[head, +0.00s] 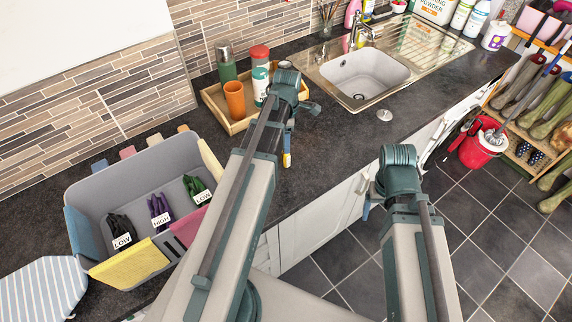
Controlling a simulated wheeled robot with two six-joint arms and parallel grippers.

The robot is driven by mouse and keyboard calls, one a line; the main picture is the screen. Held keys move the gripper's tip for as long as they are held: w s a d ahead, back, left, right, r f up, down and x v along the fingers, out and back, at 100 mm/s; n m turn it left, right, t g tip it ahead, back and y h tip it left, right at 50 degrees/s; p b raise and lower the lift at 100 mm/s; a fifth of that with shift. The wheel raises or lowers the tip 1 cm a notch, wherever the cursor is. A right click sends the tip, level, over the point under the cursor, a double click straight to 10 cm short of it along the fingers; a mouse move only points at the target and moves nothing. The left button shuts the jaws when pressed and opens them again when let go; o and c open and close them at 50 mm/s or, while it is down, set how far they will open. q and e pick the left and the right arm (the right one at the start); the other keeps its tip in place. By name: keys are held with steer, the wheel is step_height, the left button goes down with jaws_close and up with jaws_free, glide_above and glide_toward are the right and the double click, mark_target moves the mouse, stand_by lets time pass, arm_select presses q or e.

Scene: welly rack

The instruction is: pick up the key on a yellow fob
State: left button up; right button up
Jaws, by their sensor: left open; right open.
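I cannot make out a key for certain. A small yellow piece (287,160) shows at the counter's front edge, just below my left gripper; it may be the fob, but it is too small to tell. My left gripper (300,120) is open over the dark worktop, in front of the wooden tray; its arm hides part of the counter. My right gripper (368,208) is open in front of the white cupboard doors, mostly hidden behind its own wrist.
A grey bin (88,195) with labelled dark bundles stands on the worktop (335,140) at left. A wooden tray (215,104) holds an orange cup (235,100) and bottles. A sink (365,78) lies behind right. A red bucket (480,148) stands on the tiled floor.

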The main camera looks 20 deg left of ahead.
mark_target(286, 157)
arm_select(q)
step_height(286, 157, down, 3)
steer(key=shift+f+b, duration=0.1)
steer(key=shift+b, duration=0.9)
arm_select(e)
step_height(286, 157, down, 3)
arm_select(q)
steer(key=f+b, duration=0.5)
steer(key=shift+s+d, duration=0.1)
steer(key=shift+s, duration=0.3)
arm_select(e)
step_height(286, 157, down, 5)
steer(key=shift+f, duration=0.1)
arm_select(q)
jaws_close()
